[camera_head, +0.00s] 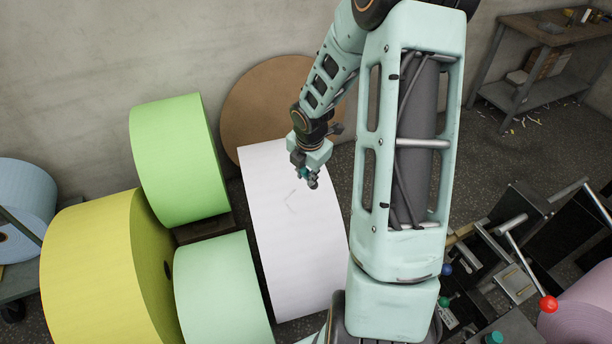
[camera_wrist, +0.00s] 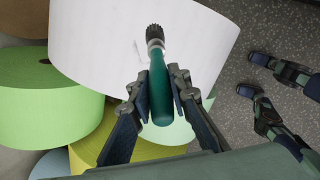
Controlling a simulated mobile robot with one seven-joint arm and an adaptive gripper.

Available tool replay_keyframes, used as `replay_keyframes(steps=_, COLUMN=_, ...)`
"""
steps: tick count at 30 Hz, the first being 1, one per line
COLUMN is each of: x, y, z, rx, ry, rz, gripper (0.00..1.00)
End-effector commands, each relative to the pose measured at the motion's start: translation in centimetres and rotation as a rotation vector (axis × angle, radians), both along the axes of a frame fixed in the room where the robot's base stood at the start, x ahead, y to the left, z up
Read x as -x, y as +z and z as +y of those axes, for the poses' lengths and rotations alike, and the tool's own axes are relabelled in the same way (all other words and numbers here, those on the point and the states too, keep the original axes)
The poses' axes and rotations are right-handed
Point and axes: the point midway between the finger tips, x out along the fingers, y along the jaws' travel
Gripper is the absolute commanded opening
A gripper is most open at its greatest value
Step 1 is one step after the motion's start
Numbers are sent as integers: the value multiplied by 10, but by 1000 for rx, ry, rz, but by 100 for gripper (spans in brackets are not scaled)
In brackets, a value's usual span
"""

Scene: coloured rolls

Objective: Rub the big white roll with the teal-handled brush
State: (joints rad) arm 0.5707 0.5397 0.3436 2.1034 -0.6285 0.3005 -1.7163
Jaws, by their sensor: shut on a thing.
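My gripper (camera_wrist: 161,84) is shut on the teal-handled brush (camera_wrist: 160,98), one finger on each side of the handle. The dark bristle end points away from the gripper, over the white roll (camera_wrist: 85,30). In the head view my gripper (camera_head: 304,174) is at the upper part of the big white roll (camera_head: 295,250), in front of its pale curved face. A faint angular mark (camera_head: 291,202) shows on that face, just below the gripper. I cannot tell whether the bristles touch the roll. In the head view the brush is small and mostly hidden by the gripper.
Green (camera_head: 178,160), yellow (camera_head: 105,270) and mint (camera_head: 222,290) rolls crowd the left of the white roll. A brown disc-like roll end (camera_head: 262,95) stands behind it. A machine with a red-knobbed lever (camera_head: 548,304) is at lower right; a workbench (camera_head: 550,30) is at upper right.

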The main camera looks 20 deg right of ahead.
Motion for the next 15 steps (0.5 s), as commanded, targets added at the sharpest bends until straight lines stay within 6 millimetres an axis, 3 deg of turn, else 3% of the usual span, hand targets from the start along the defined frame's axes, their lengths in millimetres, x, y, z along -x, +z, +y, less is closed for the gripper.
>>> replay_keyframes(steps=11, x=0, y=-1, z=1, rx=0, ry=1, rz=-1, gripper=0)
replay_keyframes(steps=15, x=0, y=-9, z=16, rx=0, ry=3, rz=-2, gripper=0)
